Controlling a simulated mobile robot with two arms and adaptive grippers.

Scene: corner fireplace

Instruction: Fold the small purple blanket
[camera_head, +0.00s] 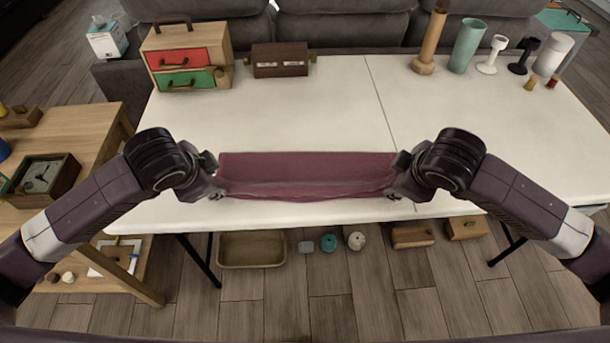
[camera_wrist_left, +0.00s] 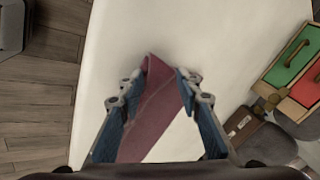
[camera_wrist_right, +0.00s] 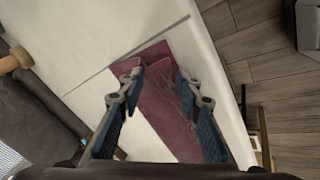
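The small purple blanket (camera_head: 307,172) lies as a long narrow strip across the front of the white table, with a crease along its length. My left gripper (camera_head: 214,180) is at its left end. In the left wrist view the blanket (camera_wrist_left: 150,108) shows between the wide-apart fingers (camera_wrist_left: 157,88). My right gripper (camera_head: 397,181) is at its right end. In the right wrist view the fingers (camera_wrist_right: 160,88) are also apart, with the blanket (camera_wrist_right: 165,105) between and beyond them. Whether the fingers touch the cloth cannot be told.
The white table (camera_head: 300,105) is clear behind the blanket. A small drawer box (camera_head: 187,62) and dark wooden box (camera_head: 280,60) stand at back left. A wooden candlestick (camera_head: 430,40) and green cylinder (camera_head: 467,45) stand at back right. A wooden side table (camera_head: 85,120) is at left.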

